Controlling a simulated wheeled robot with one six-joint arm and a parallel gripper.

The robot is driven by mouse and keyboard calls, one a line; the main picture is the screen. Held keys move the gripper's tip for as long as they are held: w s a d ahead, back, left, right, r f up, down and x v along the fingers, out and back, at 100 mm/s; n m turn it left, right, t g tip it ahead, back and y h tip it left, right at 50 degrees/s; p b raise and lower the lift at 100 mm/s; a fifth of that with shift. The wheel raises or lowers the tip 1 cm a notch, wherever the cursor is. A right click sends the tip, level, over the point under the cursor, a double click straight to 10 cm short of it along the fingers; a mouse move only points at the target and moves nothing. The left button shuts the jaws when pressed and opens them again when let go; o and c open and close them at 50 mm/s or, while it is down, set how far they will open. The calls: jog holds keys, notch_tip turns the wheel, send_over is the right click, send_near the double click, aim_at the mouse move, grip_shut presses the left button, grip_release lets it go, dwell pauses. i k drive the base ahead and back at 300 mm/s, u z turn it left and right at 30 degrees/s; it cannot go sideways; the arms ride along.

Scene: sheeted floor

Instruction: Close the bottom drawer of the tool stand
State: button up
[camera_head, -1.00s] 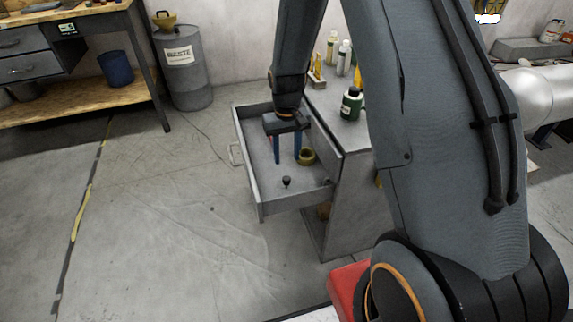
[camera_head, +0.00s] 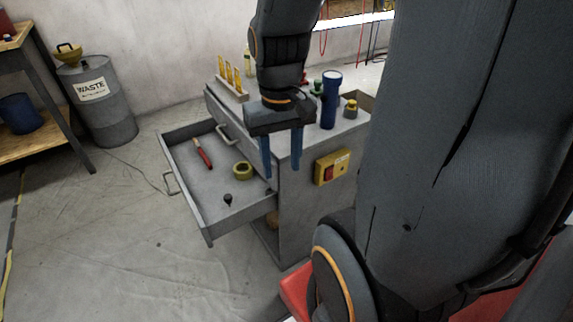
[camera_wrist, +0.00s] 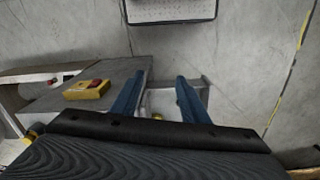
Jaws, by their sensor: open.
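The grey tool stand (camera_head: 300,205) stands in the middle of the head view. Its lower drawer (camera_head: 205,225) is pulled far out to the left, with a pale handle (camera_head: 171,183) on its front. In it lie a red-handled tool (camera_head: 203,154), a yellow tape roll (camera_head: 242,170) and a small black knob-like piece (camera_head: 228,199). A second handle (camera_head: 226,133) shows above, on the closed upper drawer. My gripper (camera_head: 281,172) points down, open and empty, appearing in front of the stand's near side. In the wrist view the blue fingers (camera_wrist: 160,76) are apart, with part of the drawer between them.
A yellow box with a red switch (camera_head: 332,167) sticks out from the stand's side. A blue flashlight (camera_head: 330,103) and a yellow-handled tool rack (camera_head: 230,88) stand on top. A waste drum (camera_head: 100,105) stands back left. Floor left of the drawer is clear.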

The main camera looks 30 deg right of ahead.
aim_at(203, 190)
jog(key=u, duration=2.75)
jog(key=i, duration=0.45)
jog(key=z, duration=2.75)
